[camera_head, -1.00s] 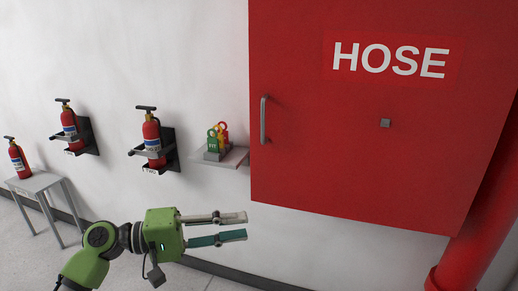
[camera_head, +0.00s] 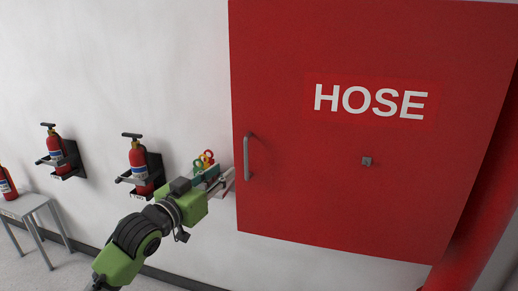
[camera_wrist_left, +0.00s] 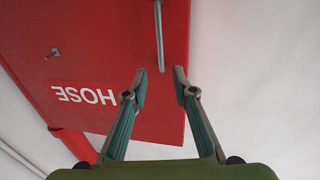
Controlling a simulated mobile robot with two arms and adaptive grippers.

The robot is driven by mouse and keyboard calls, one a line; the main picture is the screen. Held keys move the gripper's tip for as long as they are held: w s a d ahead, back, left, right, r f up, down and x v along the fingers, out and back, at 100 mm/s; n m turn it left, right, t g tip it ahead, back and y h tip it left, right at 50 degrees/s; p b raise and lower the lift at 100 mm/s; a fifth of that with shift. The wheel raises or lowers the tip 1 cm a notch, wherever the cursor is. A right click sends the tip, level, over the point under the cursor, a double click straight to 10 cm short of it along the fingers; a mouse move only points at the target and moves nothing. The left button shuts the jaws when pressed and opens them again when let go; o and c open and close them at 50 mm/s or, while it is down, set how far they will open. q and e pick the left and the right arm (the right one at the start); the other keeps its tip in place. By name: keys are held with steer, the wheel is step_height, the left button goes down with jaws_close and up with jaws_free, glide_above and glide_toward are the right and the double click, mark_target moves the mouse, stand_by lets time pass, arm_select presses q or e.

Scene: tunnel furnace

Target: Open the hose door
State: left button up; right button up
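The red hose door (camera_head: 320,190) with the white HOSE label is shut on its cabinet on the wall. Its vertical grey bar handle (camera_head: 247,157) is near the door's left edge. A small grey square knob (camera_head: 367,161) sits right of it. My left gripper (camera_head: 228,176) is just left of and below the handle, apart from it. In the left wrist view the gripper (camera_wrist_left: 160,74) is open and empty, with the handle (camera_wrist_left: 159,35) beyond the gap between its fingertips. The door (camera_wrist_left: 100,35) shows upside down there. My right gripper is in no view.
Coloured tags (camera_head: 205,160) on a small shelf are partly hidden behind my left gripper. Fire extinguishers (camera_head: 139,165) hang on wall brackets at left, with a grey table (camera_head: 25,207) beside them. A thick red pipe (camera_head: 480,220) runs at the right.

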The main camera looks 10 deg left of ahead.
mark_target(245, 155)
arm_select(q)
steer(key=p+x, duration=0.3)
steer(key=x, duration=1)
steer(key=shift+w+p, duration=0.3)
steer(key=shift+p, duration=0.1)
jaws_close()
